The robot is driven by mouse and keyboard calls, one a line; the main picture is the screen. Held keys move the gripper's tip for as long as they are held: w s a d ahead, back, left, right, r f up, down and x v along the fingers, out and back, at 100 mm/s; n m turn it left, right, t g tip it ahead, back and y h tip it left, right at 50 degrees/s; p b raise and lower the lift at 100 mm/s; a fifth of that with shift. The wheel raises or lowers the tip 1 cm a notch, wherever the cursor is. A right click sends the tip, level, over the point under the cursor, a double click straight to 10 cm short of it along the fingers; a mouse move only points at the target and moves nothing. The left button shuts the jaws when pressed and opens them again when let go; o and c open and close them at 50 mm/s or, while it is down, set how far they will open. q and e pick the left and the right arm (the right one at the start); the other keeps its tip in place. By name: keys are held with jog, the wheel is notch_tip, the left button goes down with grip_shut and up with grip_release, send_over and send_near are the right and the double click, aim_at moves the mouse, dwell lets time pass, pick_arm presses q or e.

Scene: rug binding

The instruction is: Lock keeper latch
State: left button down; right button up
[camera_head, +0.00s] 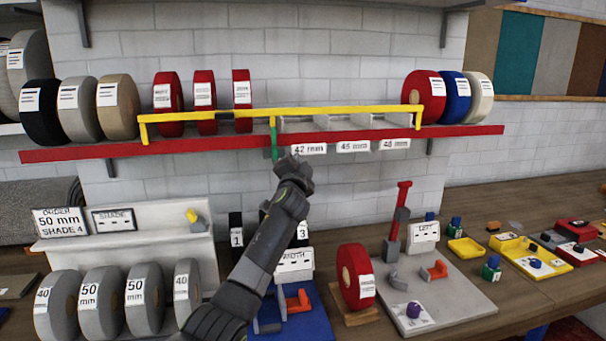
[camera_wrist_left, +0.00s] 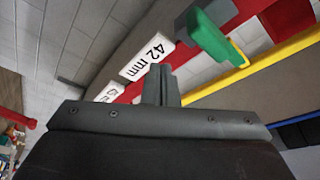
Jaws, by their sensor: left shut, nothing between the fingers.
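The yellow keeper bar (camera_head: 350,109) runs along the front of the red-edged shelf, with bent ends resting at the shelf edge. A green latch piece (camera_head: 274,141) hangs down near its middle, in front of the red edge. The latch (camera_wrist_left: 214,38) also shows in the left wrist view, at the upper right, beside the yellow bar (camera_wrist_left: 270,62). My left gripper (camera_head: 294,160) is shut and empty, just below and right of the latch. Its closed fingers (camera_wrist_left: 160,87) appear apart from the latch in the wrist view. My right gripper is not in view.
Size labels, including a 42 mm label (camera_head: 308,149), hang under the shelf edge right of the latch. Tape rolls (camera_head: 118,107) stand on the shelf. Below, a grey fixture board (camera_head: 455,291) and a red roll (camera_head: 355,277) occupy the bench.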

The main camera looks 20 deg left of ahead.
pick_arm(q)
jog(key=r+b+v, duration=0.1)
jog(key=b+v, duration=0.1)
jog(key=v, duration=0.7)
jog(key=shift+s+r, duration=0.35)
jog(key=shift+s, duration=0.15)
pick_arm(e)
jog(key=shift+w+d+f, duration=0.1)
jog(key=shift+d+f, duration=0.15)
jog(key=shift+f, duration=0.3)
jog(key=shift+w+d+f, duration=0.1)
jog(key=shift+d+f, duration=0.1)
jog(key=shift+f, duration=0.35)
